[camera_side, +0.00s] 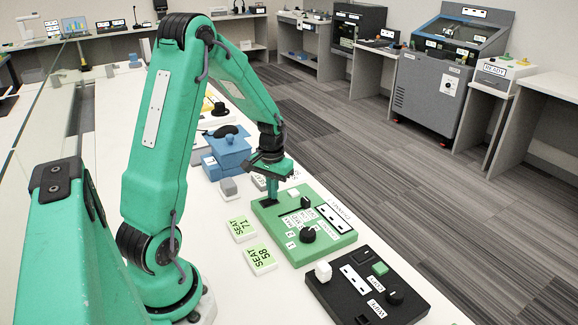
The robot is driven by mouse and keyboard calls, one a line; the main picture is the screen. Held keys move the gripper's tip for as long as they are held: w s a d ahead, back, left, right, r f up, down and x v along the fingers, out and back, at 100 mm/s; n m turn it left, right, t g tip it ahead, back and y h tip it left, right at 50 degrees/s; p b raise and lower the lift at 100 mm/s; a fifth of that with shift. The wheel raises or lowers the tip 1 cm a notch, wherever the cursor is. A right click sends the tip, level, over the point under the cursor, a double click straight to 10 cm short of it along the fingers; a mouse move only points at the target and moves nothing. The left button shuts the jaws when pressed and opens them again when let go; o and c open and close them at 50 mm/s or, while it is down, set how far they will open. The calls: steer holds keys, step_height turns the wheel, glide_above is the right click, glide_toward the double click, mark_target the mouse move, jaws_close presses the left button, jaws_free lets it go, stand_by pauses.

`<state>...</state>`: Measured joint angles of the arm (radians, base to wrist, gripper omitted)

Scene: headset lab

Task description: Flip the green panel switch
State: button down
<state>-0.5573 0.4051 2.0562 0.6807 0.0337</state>
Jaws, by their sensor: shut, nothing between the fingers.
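The green panel (279,243) lies flat on the white table, right of my arm. It carries a black knob (307,235) near its front, a small black lever or slider handle (306,202) in a slot near the middle, and a small white block (293,192) at its far side. I cannot tell for sure which of these is the switch. My gripper (271,199) points down over the far left part of the panel. Its fingers are shut and empty, at or close to the panel's surface; I cannot tell whether they touch. My gripper may hide part of the panel behind it.
A black panel (340,292) with a white block, green button and knob lies in front of the green one. Two tags marked SEAT (242,228) (261,260) lie left of it. A blue box (230,150) and a grey block (228,187) stand behind.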

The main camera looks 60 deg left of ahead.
steer(key=shift+f, duration=0.25)
steer(key=shift+r, duration=3.55)
steer(key=s+d+r+m+t, duration=0.2)
steer(key=s+d+r+m, duration=0.1)
steer(key=d+r, duration=0.75)
steer(key=s+d+r+m+t, duration=0.3)
steer(key=s+d, duration=0.5)
steer(key=d, duration=0.2)
steer(key=shift+s+d+r+t, duration=0.15)
steer(key=shift+d+r+t, duration=0.05)
steer(key=shift+d+t, duration=0.1)
